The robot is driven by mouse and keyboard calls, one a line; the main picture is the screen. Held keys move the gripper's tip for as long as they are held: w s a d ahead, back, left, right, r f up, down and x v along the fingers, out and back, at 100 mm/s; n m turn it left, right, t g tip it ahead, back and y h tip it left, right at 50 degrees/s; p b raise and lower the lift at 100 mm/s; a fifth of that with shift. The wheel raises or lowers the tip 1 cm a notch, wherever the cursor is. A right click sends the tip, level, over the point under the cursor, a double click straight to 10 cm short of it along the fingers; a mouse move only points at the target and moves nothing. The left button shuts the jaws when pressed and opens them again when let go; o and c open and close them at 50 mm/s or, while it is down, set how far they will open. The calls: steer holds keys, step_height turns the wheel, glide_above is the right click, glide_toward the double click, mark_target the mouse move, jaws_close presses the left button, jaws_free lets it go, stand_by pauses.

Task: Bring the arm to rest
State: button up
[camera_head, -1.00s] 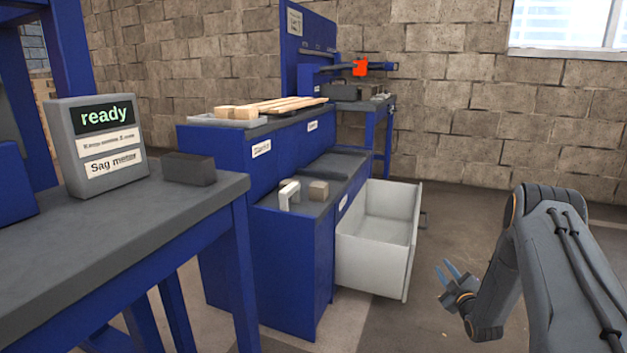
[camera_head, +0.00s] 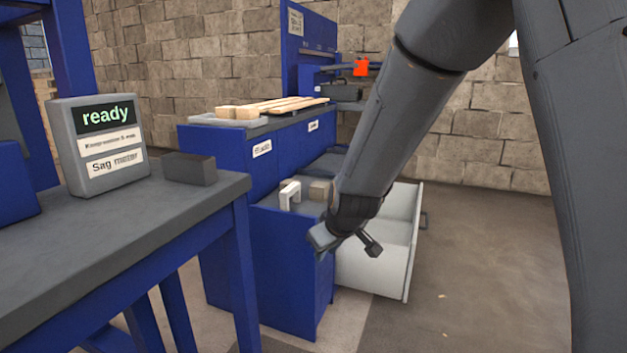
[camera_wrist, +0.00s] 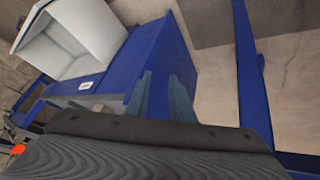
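My gripper (camera_head: 322,240) is in front of the low blue cabinet in the head view, at the end of my grey arm, which reaches down from the upper right. In the wrist view my gripper's two fingers (camera_wrist: 160,98) stand apart with nothing between them, and the blue cabinet (camera_wrist: 158,62) shows beyond. My arm is bent and extended forward across the picture. It hides part of the open drawer and of the cabinet top.
A white drawer (camera_head: 403,250) stands open and empty close behind my gripper; it also shows in the wrist view (camera_wrist: 62,38). A white bracket (camera_head: 289,194) and a brown block (camera_head: 319,191) lie on the cabinet. A grey-topped table (camera_head: 110,235) stands left. Floor at right is clear.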

steer(key=s+a+r+g, duration=0.1)
steer(key=s+r+g, duration=0.1)
steer(key=s, duration=1)
steer(key=s+a+r+m+g, duration=0.1)
steer(key=s+a+r+g, duration=0.15)
steer(key=s, duration=0.95)
steer(key=s+a+r+g, duration=0.1)
steer(key=s+g, duration=0.1)
steer(key=s, duration=1.1)
steer(key=d+r+m+h+p, duration=0.1)
steer(key=d+r+m+p, duration=0.2)
steer(key=d+r+p, duration=0.7)
steer(key=d+r+m+h+p, duration=0.1)
steer(key=d+r+m+p, duration=0.2)
steer(key=d+r+p, duration=0.7)
step_height(320, 180, up, 6)
steer(key=p, duration=1.3)
steer(key=shift+w+d+f, duration=0.2)
steer(key=shift+w+d, duration=0.05)
steer(key=shift+d, duration=0.05)
